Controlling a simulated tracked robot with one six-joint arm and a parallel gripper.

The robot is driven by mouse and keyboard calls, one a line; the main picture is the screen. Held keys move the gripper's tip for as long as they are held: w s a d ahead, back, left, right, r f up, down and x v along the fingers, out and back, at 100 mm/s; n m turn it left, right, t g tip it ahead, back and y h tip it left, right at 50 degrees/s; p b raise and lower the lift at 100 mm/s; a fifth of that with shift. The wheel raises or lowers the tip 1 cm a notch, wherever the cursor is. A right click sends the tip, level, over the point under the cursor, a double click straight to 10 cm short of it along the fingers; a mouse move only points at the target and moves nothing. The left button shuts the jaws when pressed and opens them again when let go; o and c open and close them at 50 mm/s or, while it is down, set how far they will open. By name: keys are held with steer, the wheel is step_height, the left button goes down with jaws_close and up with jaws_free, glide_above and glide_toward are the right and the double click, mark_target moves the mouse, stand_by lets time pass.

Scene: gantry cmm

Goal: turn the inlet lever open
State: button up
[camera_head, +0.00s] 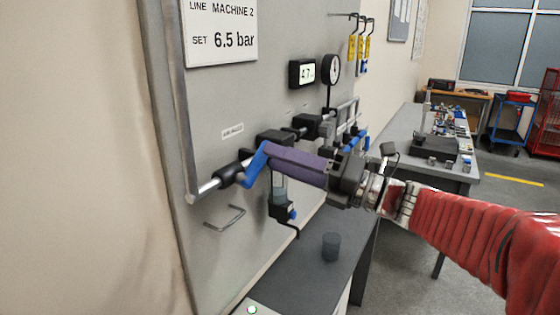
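The inlet lever (254,167) is a bright blue cranked handle on the black valve body at the left end of the pipe, under a small white label. Its outer end slants up and right, to the tips of my gripper (273,159). My gripper has purple fingers reaching in from the right, overlapping the lever's end in the picture. I cannot tell if they touch it or grip it. The fingers are seen side-on as one block, so the gap between them is hidden. They also cover part of the valve and filter assembly behind.
The grey panel (215,105) carries a digital display (303,73), a round gauge (331,69), a wire handle (225,217) and more blue-handled fittings further right. A bowl with a blue-black drain hangs below my fingers. A dark cup (331,246) stands on the bench (300,270).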

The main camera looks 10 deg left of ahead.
steer(key=shift+s+f, duration=0.15)
steer(key=shift+s, duration=0.05)
steer(key=c, duration=0.3)
steer(key=s+f+n+h, duration=0.1)
steer(key=s+f+n, duration=0.1)
steer(key=f+n, duration=0.1)
steer(key=s+f+n+g+h, duration=0.1)
steer(key=s+f+n+h, duration=0.1)
steer(key=s, duration=0.1)
steer(key=s+d+f+n+h, duration=0.1)
steer(key=s+f+n+h, duration=0.1)
steer(key=s+f+n, duration=0.1)
steer(key=shift+d+f+n+g, duration=0.1)
steer(key=shift+f+n+g, duration=0.2)
steer(key=shift+f+g, duration=0.1)
jaws_close()
steer(key=s+d+f+n+h, duration=0.5)
steer(key=s+d+f+n, duration=0.1)
steer(key=f+n, duration=0.2)
steer(key=s+d+f+n+t+h, duration=0.1)
steer(key=s+d+f+n+h, duration=0.1)
steer(key=d+n, duration=0.5)
steer(key=s+d+f+n+t+h, duration=0.1)
steer(key=s+d+f+n+h, duration=0.2)
steer(key=d, duration=0.8)
step_height(320, 180, down, 2)
steer(key=n+h, duration=0.4)
steer(key=shift+s+d+f+n+t, duration=0.2)
steer(key=shift+n+t, duration=0.1)
